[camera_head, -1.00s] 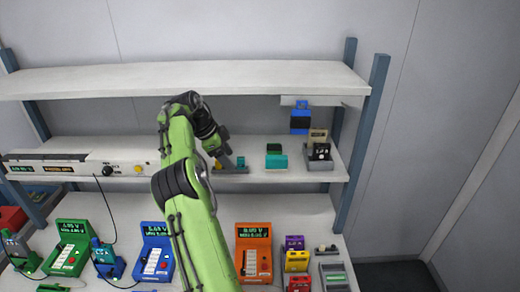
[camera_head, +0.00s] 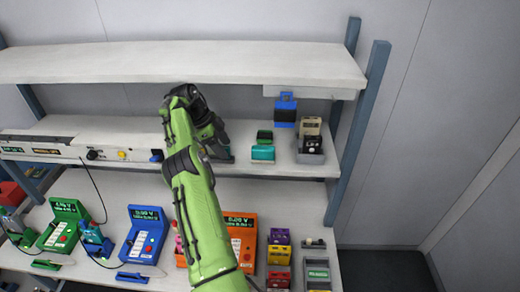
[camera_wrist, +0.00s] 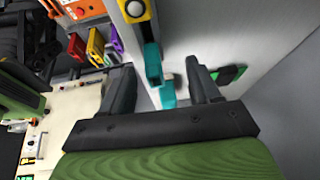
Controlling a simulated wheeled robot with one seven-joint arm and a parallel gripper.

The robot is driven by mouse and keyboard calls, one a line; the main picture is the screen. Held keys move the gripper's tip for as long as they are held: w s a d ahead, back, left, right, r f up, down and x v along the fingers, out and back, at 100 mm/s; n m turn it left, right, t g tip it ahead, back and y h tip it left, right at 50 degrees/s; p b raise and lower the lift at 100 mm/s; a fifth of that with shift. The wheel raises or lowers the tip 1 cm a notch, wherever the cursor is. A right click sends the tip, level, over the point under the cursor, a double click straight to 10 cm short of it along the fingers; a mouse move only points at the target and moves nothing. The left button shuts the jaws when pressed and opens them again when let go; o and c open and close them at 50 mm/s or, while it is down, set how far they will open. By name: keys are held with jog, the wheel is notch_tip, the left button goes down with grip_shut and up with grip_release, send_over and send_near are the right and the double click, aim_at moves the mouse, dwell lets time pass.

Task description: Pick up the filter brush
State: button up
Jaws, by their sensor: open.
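My gripper (camera_head: 228,156) is open and empty over the front part of the middle shelf (camera_head: 290,168). In the wrist view, its two fingers (camera_wrist: 161,66) stand apart with a slim teal piece (camera_wrist: 153,65) between and beyond them. A second teal piece (camera_wrist: 167,92) shows just below it; in the head view a teal block (camera_head: 263,153) sits right of the gripper. A dark green and black item (camera_head: 264,137) lies behind it, also showing in the wrist view (camera_wrist: 228,75). I cannot tell for sure which of these is the filter brush. My arm hides the shelf near the fingers.
The upper shelf (camera_head: 180,64) is overhead. Coloured testers, including an orange one (camera_head: 241,235), fill the bench below.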

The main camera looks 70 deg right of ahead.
aim_at(262, 148)
jog(key=shift+s+d+f+y+p, duration=0.4)
jog(key=shift+s+d+y, duration=0.1)
jog(key=shift+d, duration=0.1)
jog(key=s+b, duration=0.1)
jog(key=s, duration=0.3)
jog(key=s+d+b, duration=0.1)
jog(key=s, duration=0.3)
jog(key=s+d+f+b, duration=0.1)
jog(key=s, duration=0.3)
jog(key=shift+s+d, duration=0.1)
jog(key=shift+d, duration=0.05)
jog(key=shift+c, duration=0.4)
jog(key=c, duration=1)
